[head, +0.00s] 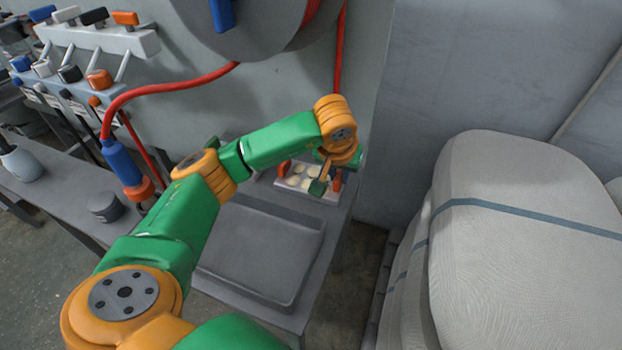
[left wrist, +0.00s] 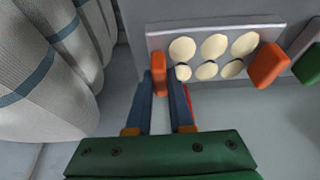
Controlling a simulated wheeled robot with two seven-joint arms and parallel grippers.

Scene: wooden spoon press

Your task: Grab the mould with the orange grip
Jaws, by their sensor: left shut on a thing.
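The mould (head: 293,189) is a grey tray with several round cream-coloured fills and an orange grip at each end. It sits on the far end of the grey bench, partly hidden by my left arm in the head view. In the left wrist view the mould (left wrist: 213,72) shows from close by. My left gripper (left wrist: 160,80) is shut on its orange grip (left wrist: 158,73), one blue finger on each side. The other orange grip (left wrist: 268,65) is free. In the head view my left gripper (head: 331,176) is at the mould's right end. My right gripper is not in view.
In the left wrist view a green grip (left wrist: 308,65) stands just right of the mould. A shallow grey tray (head: 262,250) lies nearer on the bench. Large white sacks (head: 525,240) stand to the right. A red hose (head: 170,88) and a tool rack (head: 100,40) are at left.

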